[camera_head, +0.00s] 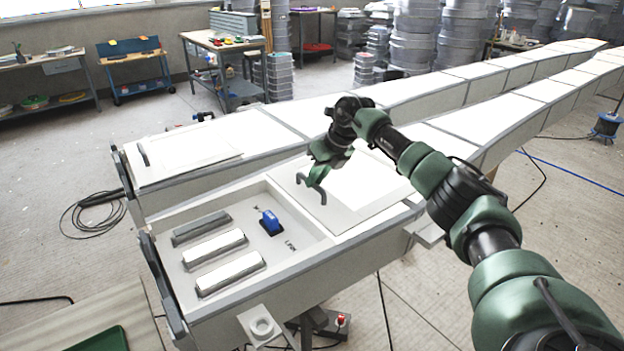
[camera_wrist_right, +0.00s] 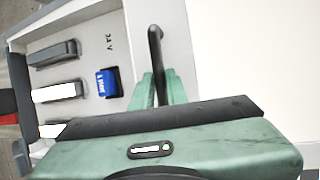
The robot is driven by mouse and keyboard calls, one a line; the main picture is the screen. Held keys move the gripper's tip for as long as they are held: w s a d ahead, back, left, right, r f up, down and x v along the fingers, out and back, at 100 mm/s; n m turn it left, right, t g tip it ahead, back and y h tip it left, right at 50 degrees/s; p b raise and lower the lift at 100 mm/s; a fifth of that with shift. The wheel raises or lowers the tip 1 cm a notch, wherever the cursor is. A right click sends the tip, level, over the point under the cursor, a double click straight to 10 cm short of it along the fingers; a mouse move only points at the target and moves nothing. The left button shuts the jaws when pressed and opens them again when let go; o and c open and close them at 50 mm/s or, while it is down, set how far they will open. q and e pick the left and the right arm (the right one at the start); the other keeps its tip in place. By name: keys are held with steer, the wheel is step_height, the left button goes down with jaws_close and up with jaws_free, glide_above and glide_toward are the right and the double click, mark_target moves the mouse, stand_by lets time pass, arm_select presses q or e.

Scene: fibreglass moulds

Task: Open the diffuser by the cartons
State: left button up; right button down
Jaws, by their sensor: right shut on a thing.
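The diffuser is a flat white panel (camera_head: 365,190) with a pale grey border on the nearer long light box (camera_head: 330,262). It lies to the right of an uncovered bay (camera_head: 300,228). A dark bar handle (camera_wrist_right: 155,45) stands at its left edge. My right gripper (camera_head: 317,178) is shut on this handle; the green fingers (camera_wrist_right: 158,90) are on either side of it in the wrist view. Inside the bay are several grey-and-white bars (camera_head: 215,249) and a blue block (camera_head: 270,222). My left gripper is out of view. I cannot make out any cartons.
A second long light box (camera_head: 230,141) runs behind, its end panel (camera_head: 187,157) lying flat with its own handle. Stacked grey tubs (camera_head: 414,35) and a workbench (camera_head: 222,42) stand at the back. Cables lie on the floor. My right arm crosses the right side.

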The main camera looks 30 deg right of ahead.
stand_by(0.3)
steer(key=c, duration=1.4)
jaws_free()
steer(key=shift+s+d+r, duration=0.1)
steer(key=shift+r, duration=0.2)
steer(key=b+v, duration=0.1)
steer(key=v, duration=0.6)
steer(key=shift+b, duration=0.3)
steer(key=shift+s, duration=0.1)
